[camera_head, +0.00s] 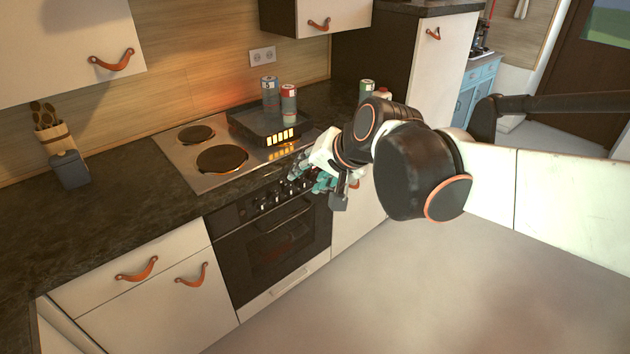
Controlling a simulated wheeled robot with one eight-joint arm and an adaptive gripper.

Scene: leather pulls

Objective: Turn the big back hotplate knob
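The stove's hob (172,150) is set in the dark counter, with a small back hotplate (197,133) and a bigger front hotplate (222,159) on its left side. A dark pan (245,126) covers much of the right side. A row of dark knobs (262,203) runs along the oven's front panel; its right end is partly hidden by my gripper. My gripper (318,183), with teal fingers, is at the right part of this row. I cannot tell whether it touches a knob or which one, nor whether its fingers are open or shut.
The oven door (272,245) and its handle lie below the knobs. Cans (269,92) stand by the pan. A utensil block (52,138) and a grey container (69,169) stand on the left counter. Drawers with leather pulls (137,269) flank the oven. The floor (400,290) in front is clear.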

